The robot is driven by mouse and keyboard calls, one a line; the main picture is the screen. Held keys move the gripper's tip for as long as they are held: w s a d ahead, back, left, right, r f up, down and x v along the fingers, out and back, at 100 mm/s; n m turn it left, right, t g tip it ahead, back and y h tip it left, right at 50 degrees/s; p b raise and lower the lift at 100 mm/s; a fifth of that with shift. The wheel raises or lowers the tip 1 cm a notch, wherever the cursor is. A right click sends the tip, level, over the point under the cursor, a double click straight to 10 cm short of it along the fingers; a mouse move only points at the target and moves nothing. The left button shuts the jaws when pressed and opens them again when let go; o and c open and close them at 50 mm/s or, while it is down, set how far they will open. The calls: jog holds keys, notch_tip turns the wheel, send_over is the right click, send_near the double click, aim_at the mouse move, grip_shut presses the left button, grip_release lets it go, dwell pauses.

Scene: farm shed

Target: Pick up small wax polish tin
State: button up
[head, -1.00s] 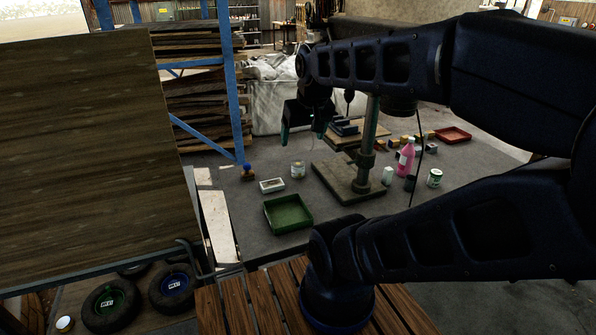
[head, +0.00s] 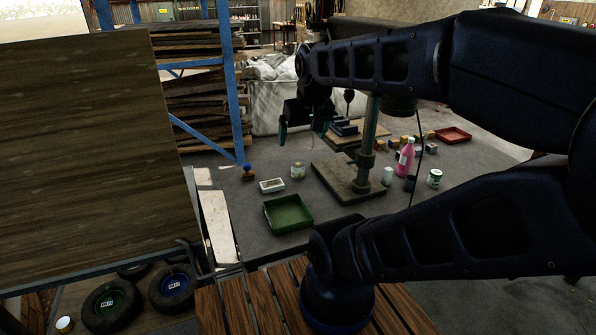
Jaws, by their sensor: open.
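A small light tin with a yellowish label (head: 298,170) stands upright on the grey work surface (head: 240,215), in the head view. It looks like the wax polish tin, but its label is too small to read. My gripper (head: 303,128) is open and empty, fingers pointing down. It shows above the tin in the picture, clearly apart from it. A white and green tin (head: 434,178) stands further right on the same surface.
A green tray (head: 288,214) and a small white box (head: 271,185) lie near the tin. A drill-press-like stand (head: 366,150) rises to its right. A pink bottle (head: 405,158) and several small items stand further right. A blue rack post (head: 232,90) stands left.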

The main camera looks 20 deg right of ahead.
jog(key=w+d+m, duration=0.2)
jog(key=w+d, duration=0.1)
jog(key=w, duration=1.1)
jog(key=m+g+h, duration=0.1)
jog(key=m+h, duration=0.1)
jog(key=m, duration=0.3)
send_over(298, 168)
jog(key=f, duration=3.6)
jog(key=shift+w+a, duration=0.2)
jog(key=shift+w, duration=0.05)
jog(key=shift+x, duration=5.75)
jog(key=shift+w+d+r+h, duration=0.1)
jog(key=shift+d+h, duration=0.05)
jog(key=shift+h, duration=0.15)
jog(key=c, duration=1.3)
